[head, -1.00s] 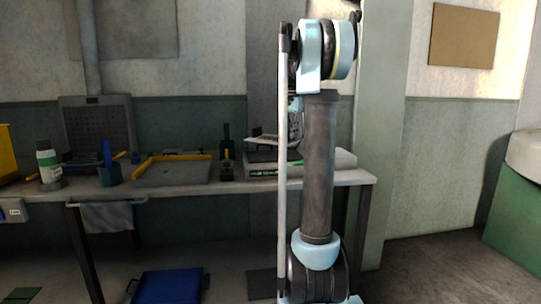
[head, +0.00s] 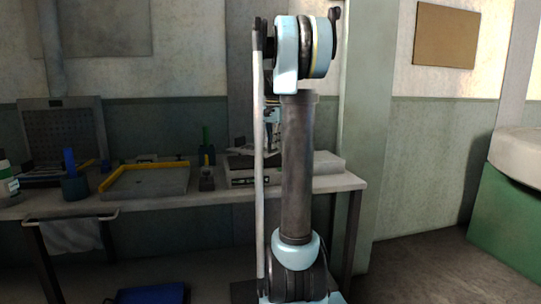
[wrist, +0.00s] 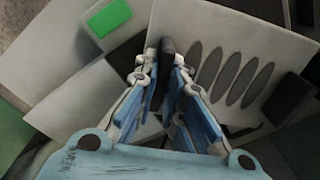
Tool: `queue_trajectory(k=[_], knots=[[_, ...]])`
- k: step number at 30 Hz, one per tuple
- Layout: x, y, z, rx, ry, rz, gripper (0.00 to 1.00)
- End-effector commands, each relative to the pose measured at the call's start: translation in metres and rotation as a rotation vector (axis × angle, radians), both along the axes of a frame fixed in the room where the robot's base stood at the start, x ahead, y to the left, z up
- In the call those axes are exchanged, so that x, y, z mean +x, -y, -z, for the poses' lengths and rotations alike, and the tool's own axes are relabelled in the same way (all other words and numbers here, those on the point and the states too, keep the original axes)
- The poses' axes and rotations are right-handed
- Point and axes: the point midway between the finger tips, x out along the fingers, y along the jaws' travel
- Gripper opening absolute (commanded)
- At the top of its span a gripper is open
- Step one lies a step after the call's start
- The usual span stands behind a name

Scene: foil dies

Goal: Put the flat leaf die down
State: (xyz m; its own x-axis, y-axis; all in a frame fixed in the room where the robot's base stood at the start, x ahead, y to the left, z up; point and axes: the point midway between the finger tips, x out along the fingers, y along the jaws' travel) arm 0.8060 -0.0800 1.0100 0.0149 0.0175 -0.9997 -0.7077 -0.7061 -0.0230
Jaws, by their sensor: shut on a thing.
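My gripper (wrist: 165,72) is shut on a narrow dark piece (wrist: 168,46) in the wrist view, which I take to be the flat leaf die. A pale panel with several dark oval marks (wrist: 262,45) lies just right of the fingertips. In the head view my gripper (head: 271,118) points down above the scale (head: 250,178), partly hidden by my arm. I cannot tell whether the held piece touches anything.
The scale's green display (wrist: 108,18) shows at the wrist view's upper left. On the bench, left of the scale, stand a small dark block (head: 207,180), a yellow-edged tray (head: 150,183) and a blue-topped cup (head: 75,187). A blue bin (head: 150,294) is on the floor.

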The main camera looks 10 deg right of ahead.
Motion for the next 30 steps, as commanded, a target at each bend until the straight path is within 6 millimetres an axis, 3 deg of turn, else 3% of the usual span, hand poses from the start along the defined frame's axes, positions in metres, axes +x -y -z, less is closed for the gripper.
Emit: queue_trajectory(k=[5,13,24,25,27,30], knots=[[0.000,0.001,0.009,0.001,0.001,0.001,0.00],[0.000,0.001,0.040,0.001,0.001,0.001,0.00],[0.000,0.001,0.044,0.001,0.001,0.001,0.00],[0.000,0.001,0.045,0.000,0.000,0.001,0.14],[0.000,0.001,0.045,0.000,0.000,0.001,0.30],[0.000,0.001,0.045,0.000,0.000,0.001,0.30]])
